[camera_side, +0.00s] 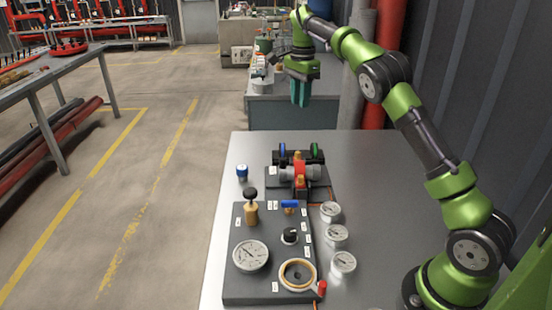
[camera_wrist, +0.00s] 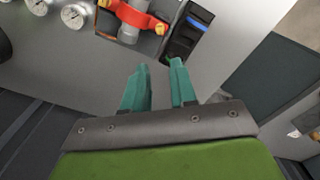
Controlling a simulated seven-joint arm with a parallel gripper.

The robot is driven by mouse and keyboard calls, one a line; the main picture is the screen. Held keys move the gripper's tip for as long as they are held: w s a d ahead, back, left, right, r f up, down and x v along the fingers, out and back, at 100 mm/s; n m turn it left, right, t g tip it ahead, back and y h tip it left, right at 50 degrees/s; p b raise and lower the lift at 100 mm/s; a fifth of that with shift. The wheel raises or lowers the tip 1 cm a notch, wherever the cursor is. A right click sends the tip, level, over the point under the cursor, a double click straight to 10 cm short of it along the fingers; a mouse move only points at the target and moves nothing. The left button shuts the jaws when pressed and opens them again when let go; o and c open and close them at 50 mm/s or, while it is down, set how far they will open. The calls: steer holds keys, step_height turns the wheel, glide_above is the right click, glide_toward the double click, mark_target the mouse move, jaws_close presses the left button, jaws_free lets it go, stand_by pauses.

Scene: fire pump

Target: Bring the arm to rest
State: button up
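My arm is raised over the far end of the metal table (camera_side: 385,165), with my gripper (camera_side: 300,104) pointing down. In the wrist view, the gripper's two teal fingers (camera_wrist: 159,66) stand apart with nothing between them, so it is open and empty. The gripper hangs clear above the pump unit with the red fitting (camera_side: 299,175) and touches nothing. The red fitting also shows in the wrist view (camera_wrist: 135,14), beyond the fingertips.
A dark panel (camera_side: 236,282) carries a large gauge (camera_side: 250,256), a brass valve (camera_side: 251,213), a black knob (camera_side: 290,236) and a ring (camera_side: 297,274). Several small gauges (camera_side: 336,235) lie beside it. A blue-topped item (camera_side: 242,172) stands at left. The table's right side is clear.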

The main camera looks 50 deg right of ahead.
steer(key=s+a+n+t+y, duration=0.1)
steer(key=s+a+n+t, duration=0.2)
steer(key=s+a+n, duration=0.5)
steer(key=s+a+r+n+t+y, duration=0.1)
steer(key=s+a+n+t, duration=0.3)
steer(key=s+a+n, duration=0.3)
steer(key=s+a, duration=0.5)
steer(key=s, duration=0.8)
steer(key=shift+a+n, duration=0.2)
steer(key=shift+n, duration=0.2)
steer(key=shift+s+f, duration=0.1)
